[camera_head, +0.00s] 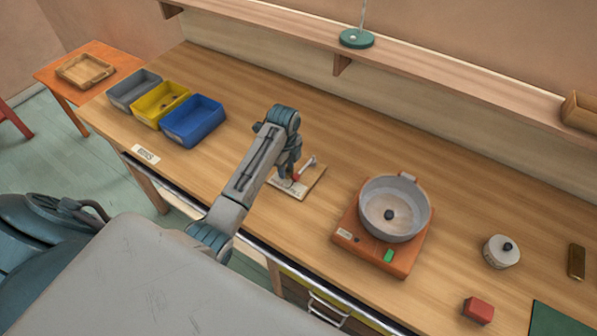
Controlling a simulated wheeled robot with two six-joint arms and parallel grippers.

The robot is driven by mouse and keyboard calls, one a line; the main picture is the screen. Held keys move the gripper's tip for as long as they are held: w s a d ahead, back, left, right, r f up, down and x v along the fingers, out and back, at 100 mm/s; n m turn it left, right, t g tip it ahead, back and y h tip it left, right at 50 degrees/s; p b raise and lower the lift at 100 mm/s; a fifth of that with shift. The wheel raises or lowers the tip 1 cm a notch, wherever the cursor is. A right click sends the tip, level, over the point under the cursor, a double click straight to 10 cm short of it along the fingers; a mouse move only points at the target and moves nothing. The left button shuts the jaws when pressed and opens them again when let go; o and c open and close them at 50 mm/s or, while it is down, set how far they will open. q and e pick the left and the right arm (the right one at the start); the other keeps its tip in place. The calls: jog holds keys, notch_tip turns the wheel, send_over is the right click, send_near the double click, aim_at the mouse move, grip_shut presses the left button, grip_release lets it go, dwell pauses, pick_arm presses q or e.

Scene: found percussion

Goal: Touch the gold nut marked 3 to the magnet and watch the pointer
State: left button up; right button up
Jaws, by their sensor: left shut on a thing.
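My left gripper (290,187) points down over a small pale board (313,187) near the front edge of the workbench. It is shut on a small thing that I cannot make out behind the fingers. On the board, a light pointer-like bar (308,162) slants up to the right, with a red part (295,177) at its lower end, close beside the fingers. I cannot tell whether the held thing touches the red part. I cannot make out the gold nut or its mark 3. My right gripper is not in view.
Grey (134,90), yellow (160,103) and blue bins (194,120) stand at the bench's left. A metal pan (397,232) on an orange base (352,247), a white lidded pot (501,252) and a red block (478,309) stand right. Bare wood lies behind the board.

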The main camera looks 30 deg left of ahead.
pick_arm(q)
jog(key=shift+w+a, duration=0.1)
jog(key=shift+a, duration=1.5)
dwell(0.6)
jog(key=shift+w+a, duration=0.2)
jog(key=shift+a, duration=2.2)
notch_tip(320, 180, up, 8)
